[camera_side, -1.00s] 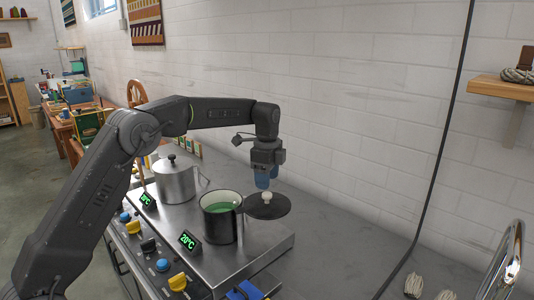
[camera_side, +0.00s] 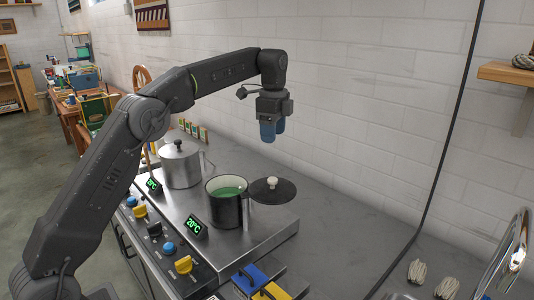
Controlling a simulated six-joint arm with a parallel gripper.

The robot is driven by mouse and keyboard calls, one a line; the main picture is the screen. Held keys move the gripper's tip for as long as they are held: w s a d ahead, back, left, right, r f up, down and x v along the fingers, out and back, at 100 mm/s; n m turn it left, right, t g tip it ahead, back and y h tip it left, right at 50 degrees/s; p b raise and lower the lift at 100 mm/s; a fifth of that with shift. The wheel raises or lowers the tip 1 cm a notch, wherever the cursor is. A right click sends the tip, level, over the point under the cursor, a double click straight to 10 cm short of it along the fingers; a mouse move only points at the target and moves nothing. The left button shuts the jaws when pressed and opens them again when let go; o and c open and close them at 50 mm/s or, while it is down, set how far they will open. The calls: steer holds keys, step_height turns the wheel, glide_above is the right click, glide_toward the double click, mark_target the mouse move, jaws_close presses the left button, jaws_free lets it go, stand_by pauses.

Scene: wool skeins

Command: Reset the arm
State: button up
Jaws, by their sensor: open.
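My gripper (camera_side: 271,131) has two blue fingers pointing down. It is open and empty, raised in the air above the back of the steel hob. Below it, a dark round lid (camera_side: 284,192) with a pale knob lies beside a black pot, apart from the fingers. The black pot (camera_side: 226,210) stands uncovered on the hob and holds green liquid.
A steel pot with its lid on (camera_side: 180,166) stands on the hob (camera_side: 251,244) at the left. Blue and yellow knobs (camera_side: 183,264) line the front. Blue and yellow handled items (camera_side: 255,276) lie at the near edge. Wool skeins (camera_side: 417,271) lie at right.

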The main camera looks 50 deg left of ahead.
steer(key=s+d+r+n+t, duration=0.1)
steer(key=s+d+r+n, duration=0.2)
steer(key=s, duration=0.5)
steer(key=s+d+r+n+t, duration=0.2)
steer(key=s+r+n, duration=0.1)
steer(key=s, duration=0.4)
steer(key=s+d+f+n+t, duration=0.1)
steer(key=s+f+n, duration=0.2)
steer(key=s, duration=0.6)
steer(key=s+d+f+n+t, duration=0.1)
steer(key=s+d+f+n, duration=0.1)
steer(key=s+f+n, duration=0.2)
steer(key=s+f, duration=0.3)
steer(key=s, duration=0.3)
steer(key=shift+s+d+t, duration=0.15)
steer(key=shift+s+t, duration=0.1)
steer(key=shift+t, duration=0.05)
steer(key=shift+c, duration=0.5)
stand_by(1.4)
